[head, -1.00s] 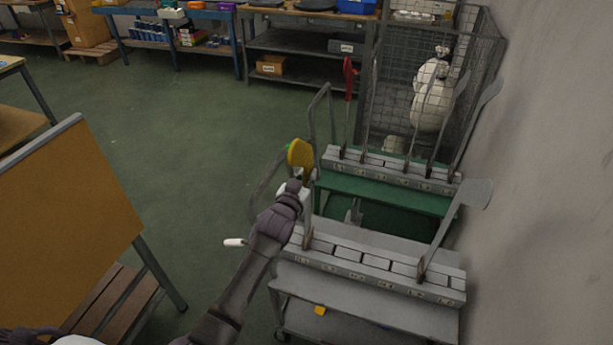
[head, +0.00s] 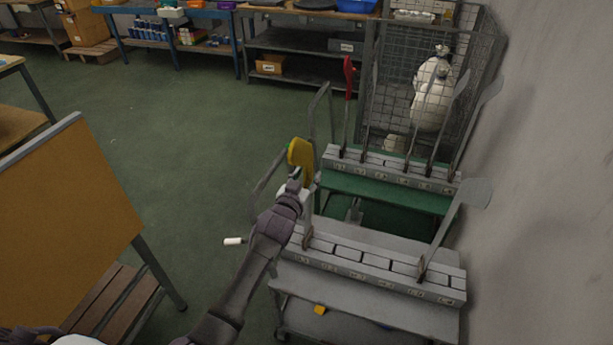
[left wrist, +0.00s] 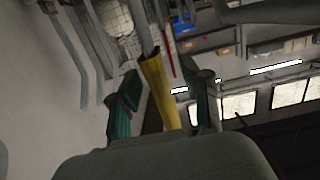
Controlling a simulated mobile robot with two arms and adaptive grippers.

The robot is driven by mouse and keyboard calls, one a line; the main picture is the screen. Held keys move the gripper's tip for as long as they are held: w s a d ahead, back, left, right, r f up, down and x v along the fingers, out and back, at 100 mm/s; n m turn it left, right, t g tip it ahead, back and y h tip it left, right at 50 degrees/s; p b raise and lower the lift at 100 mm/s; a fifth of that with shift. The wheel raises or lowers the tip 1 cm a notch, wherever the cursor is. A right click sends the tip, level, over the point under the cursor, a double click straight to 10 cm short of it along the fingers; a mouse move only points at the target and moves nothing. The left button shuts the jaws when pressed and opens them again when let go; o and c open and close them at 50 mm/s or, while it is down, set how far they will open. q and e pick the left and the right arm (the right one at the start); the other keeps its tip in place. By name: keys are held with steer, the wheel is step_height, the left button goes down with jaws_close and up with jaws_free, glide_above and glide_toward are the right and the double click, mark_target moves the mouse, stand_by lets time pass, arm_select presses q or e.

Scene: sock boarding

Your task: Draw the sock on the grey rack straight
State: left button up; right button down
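A yellow sock (head: 299,153) is on the leftmost upright board of the grey rack (head: 372,262). Its top end is rounded and it reaches down beside my gripper. My left gripper (head: 297,178) is at the sock's lower part, at the left end of the rack. In the left wrist view the sock (left wrist: 160,92) stands between the two green fingers of my left gripper (left wrist: 164,104). The fingers are apart, with a gap between the sock and the right finger. Whether the left finger touches the sock I cannot tell. My right gripper is not in view.
A bare board (head: 447,225) stands at the grey rack's right end. Behind is a green rack (head: 385,192) with a red sock (head: 348,78) and several bare boards. A wire cage (head: 385,90) holds a white bag (head: 432,95). A wall (head: 555,200) closes the right side.

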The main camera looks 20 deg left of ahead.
arm_select(q)
steer(key=shift+r, duration=0.15)
stand_by(0.3)
steer(key=shift+s+p, duration=0.3)
steer(key=shift+p, duration=0.1)
steer(key=s+p, duration=0.2)
steer(key=s, duration=0.1)
steer(key=shift+s+r, duration=0.15)
steer(key=shift+s, duration=0.15)
steer(key=s+p, duration=0.2)
steer(key=s, duration=0.2)
steer(key=shift+s+a+p, duration=0.15)
steer(key=shift+s+p, duration=0.2)
steer(key=shift+s, duration=0.05)
steer(key=shift+f, duration=0.25)
